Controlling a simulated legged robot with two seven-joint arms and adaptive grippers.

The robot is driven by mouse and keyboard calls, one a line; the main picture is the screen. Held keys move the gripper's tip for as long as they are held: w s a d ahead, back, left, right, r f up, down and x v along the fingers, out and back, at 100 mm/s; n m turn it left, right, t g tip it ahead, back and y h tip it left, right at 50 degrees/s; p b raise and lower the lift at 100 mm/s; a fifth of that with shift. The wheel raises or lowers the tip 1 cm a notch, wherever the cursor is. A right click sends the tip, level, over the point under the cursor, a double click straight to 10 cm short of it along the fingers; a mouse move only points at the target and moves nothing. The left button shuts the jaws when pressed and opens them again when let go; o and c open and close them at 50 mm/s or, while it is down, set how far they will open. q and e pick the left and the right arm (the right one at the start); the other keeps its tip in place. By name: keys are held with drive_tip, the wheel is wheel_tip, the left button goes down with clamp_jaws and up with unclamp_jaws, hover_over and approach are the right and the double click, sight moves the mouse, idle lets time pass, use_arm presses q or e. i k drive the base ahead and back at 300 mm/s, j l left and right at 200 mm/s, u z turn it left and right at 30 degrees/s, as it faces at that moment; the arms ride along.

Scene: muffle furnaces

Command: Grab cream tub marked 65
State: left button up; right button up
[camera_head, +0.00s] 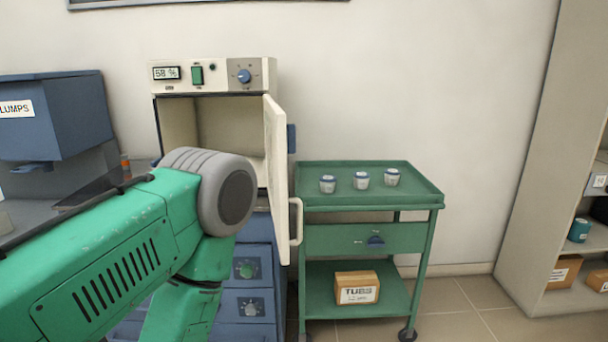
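Three small pale tubs with bluish lids or rims stand upright in a loose row on the top of the green cart (420,192): a left tub (328,185), a middle tub (361,181) and a right tub (391,178). Their markings are too small to read, so I cannot tell which one is marked 65. My green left arm comes in from the left and ends in view at a grey joint, with a link bending down out of the frame. My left gripper is not visible. My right arm and gripper are out of view.
A cream furnace (211,73) stands with its door (277,170) swung open beside the cart's left edge. A box labelled TUBE (356,288) lies on the cart's lower shelf. A blue bin labelled LUMPS (55,120) is at left, a shelf unit (550,170) at right.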

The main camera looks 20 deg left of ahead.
sight(391, 175)
drive_tip(key=i+u, duration=0.1)
drive_tip(key=u, duration=1.4)
drive_tip(key=i+l, duration=0.15)
drive_tip(key=l, duration=0.3)
drive_tip(key=i+l+u, duration=0.15)
drive_tip(key=l, duration=0.3)
drive_tip(key=i+l, duration=0.1)
drive_tip(key=l, duration=0.35)
drive_tip(key=i+l+u, duration=0.1)
drive_tip(key=l, duration=0.35)
drive_tip(key=k+j+z, duration=0.1)
drive_tip(key=z, duration=0.3)
drive_tip(key=k+j+z, duration=0.1)
drive_tip(key=z, duration=0.3)
drive_tip(key=k+z, duration=0.2)
drive_tip(key=z, duration=0.2)
drive_tip(key=i, duration=0.45)
drive_tip(key=k+l, duration=0.15)
drive_tip(key=k, duration=0.25)
